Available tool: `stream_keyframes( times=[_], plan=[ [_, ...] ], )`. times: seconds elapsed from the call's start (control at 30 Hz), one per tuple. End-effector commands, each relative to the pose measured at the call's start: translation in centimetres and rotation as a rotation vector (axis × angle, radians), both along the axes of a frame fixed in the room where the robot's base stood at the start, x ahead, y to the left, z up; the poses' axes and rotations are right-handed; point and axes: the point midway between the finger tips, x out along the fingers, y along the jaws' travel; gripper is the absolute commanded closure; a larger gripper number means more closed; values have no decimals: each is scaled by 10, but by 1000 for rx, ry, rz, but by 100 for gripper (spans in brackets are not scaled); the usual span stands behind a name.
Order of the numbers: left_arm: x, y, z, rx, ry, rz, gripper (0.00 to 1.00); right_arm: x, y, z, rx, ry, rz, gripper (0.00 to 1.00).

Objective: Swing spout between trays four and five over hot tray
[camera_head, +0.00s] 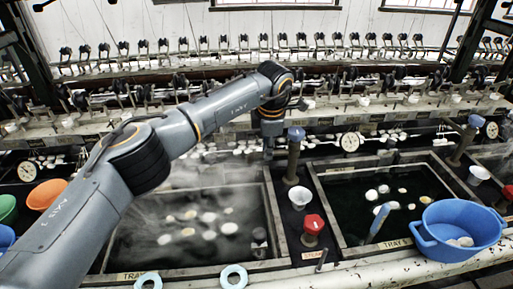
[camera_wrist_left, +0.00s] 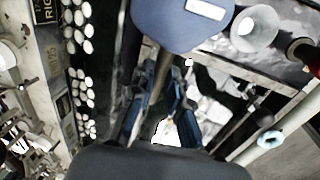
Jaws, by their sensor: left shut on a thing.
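The steaming left tray (camera_head: 268,200), labelled tray four, holds dark water with several pale cocoons. Tray five (camera_head: 325,205) is to its right, without clear steam. The spout's post with a blue cap (camera_head: 294,135) stands upright between them. The blue cap also shows large in the left wrist view (camera_wrist_left: 180,22), with a thin brownish spout pipe (camera_wrist_left: 162,66) reaching from under it. My left gripper (camera_head: 268,150) is just left of the post, over tray four's back right corner. In the wrist view its two blue-sided fingers (camera_wrist_left: 160,90) are closed around the pipe. My right gripper is out of view.
A white funnel-shaped cup (camera_head: 300,197) and a red knob (camera_head: 313,224) sit on the divider. A blue basin (camera_head: 455,232) stands at front right. Orange (camera_head: 46,194) and green (camera_head: 7,209) buckets stand left. The reeling machine with gauges (camera_head: 350,141) runs along the back.

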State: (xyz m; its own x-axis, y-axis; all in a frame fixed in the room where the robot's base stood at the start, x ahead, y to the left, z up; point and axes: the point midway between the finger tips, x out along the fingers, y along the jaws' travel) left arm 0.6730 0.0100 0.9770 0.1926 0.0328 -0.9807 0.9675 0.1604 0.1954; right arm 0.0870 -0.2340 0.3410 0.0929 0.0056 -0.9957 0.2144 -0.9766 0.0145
Motion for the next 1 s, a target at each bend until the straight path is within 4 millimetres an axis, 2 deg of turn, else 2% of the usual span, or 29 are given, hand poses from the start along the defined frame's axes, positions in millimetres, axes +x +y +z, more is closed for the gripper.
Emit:
stream_keyframes(
  times=[0.2, 0.6, 0.63, 0.73, 1.0],
  plan=[
    [0, -7, 1, -2, -1, 30, 100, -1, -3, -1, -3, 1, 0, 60],
    [-1, -8, 1, -2, 0, 36, 100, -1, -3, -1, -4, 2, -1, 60],
    [-1, -8, 1, -2, 0, 36, 82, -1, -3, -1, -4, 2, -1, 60],
    [-1, -8, 1, -2, 0, 35, 61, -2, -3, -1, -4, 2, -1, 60],
    [-1, -7, 0, -1, 0, 34, 61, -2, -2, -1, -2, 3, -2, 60]
  ],
)
